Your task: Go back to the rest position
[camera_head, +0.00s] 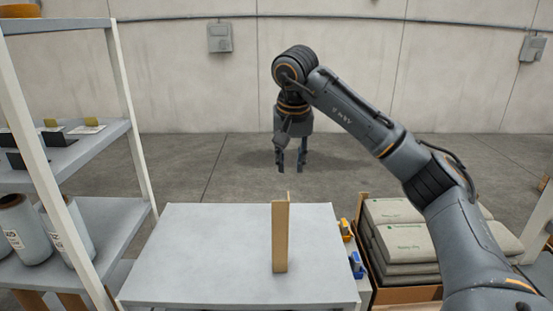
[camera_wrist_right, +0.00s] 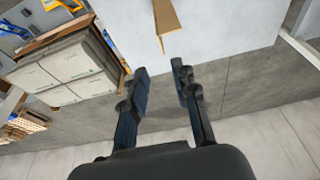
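My right gripper (camera_head: 291,168) hangs pointing down in the head view, beyond the far edge of the table. Its two fingers are apart with nothing between them. In the right wrist view the open fingers (camera_wrist_right: 160,85) also show empty. A brown cardboard corner piece (camera_head: 281,236) stands upright on the grey table (camera_head: 200,255), right of its middle. In the right wrist view the corner piece (camera_wrist_right: 166,18) shows at the top, apart from the fingers. My left gripper is not in view.
A shelf rack (camera_head: 95,150) with rolls and small boxes stands at the left. A crate of stacked sacks (camera_head: 405,240) stands right of the table. Blue and yellow tools (camera_head: 356,264) lie between them. The floor behind the table is clear.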

